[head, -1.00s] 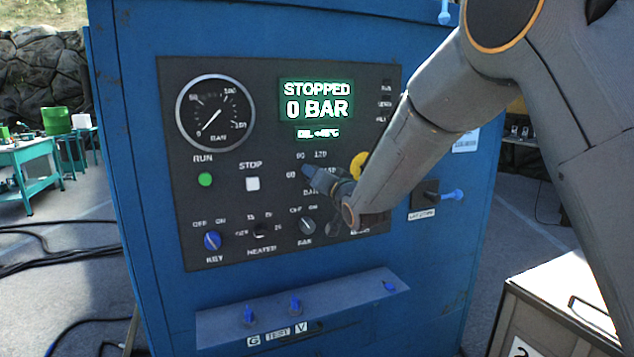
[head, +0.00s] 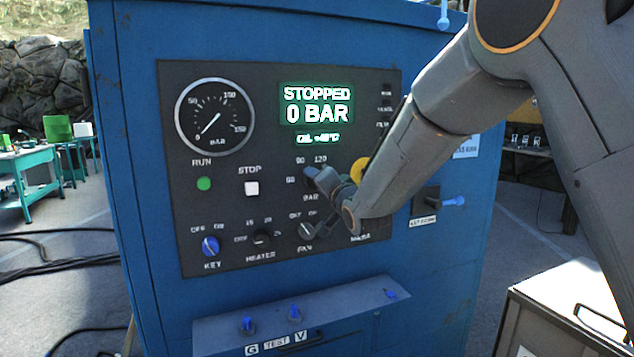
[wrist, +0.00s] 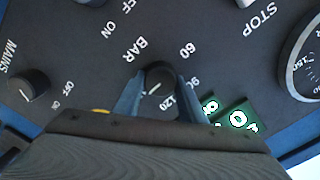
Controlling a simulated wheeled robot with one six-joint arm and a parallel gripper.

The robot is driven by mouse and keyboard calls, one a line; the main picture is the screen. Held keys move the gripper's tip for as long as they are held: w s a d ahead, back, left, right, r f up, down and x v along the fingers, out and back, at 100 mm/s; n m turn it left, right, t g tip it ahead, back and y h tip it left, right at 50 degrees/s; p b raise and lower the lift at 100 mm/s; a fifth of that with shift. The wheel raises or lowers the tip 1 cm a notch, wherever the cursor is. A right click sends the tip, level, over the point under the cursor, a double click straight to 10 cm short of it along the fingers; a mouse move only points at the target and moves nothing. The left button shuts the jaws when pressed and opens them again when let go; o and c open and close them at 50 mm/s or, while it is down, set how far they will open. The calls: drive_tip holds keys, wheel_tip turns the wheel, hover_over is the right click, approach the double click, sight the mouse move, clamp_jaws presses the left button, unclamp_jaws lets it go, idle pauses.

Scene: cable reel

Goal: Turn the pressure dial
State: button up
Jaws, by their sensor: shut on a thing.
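The pressure dial (wrist: 160,76) is a dark round knob marked BAR, with 60, 90 and 120 printed around it. A short white line shows on its face; I cannot tell which number it points to. My gripper (wrist: 158,84) is shut on the dial, one blue finger on each side. In the head view my gripper (head: 312,178) reaches the dial from the lower right, and the wrist hides most of the knob. The display (head: 317,105) reads STOPPED and 0 BAR. The gauge (head: 215,116) needle points to the lower left.
Close below the dial are the fan knob (head: 308,231), the heater knob (head: 262,238) and the blue key switch (head: 210,246). A yellow part (head: 358,169) shows behind my arm. A ledge with blue valves (head: 296,312) juts out below the panel.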

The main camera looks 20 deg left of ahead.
drive_tip(key=o, duration=1)
drive_tip(key=shift+o, duration=0.2)
drive_tip(key=b+v, duration=0.1)
drive_tip(key=v, duration=0.6)
drive_tip(key=shift+s+d+b, duration=0.25)
drive_tip(key=shift+s+b, duration=0.1)
drive_tip(key=shift+b, duration=0.05)
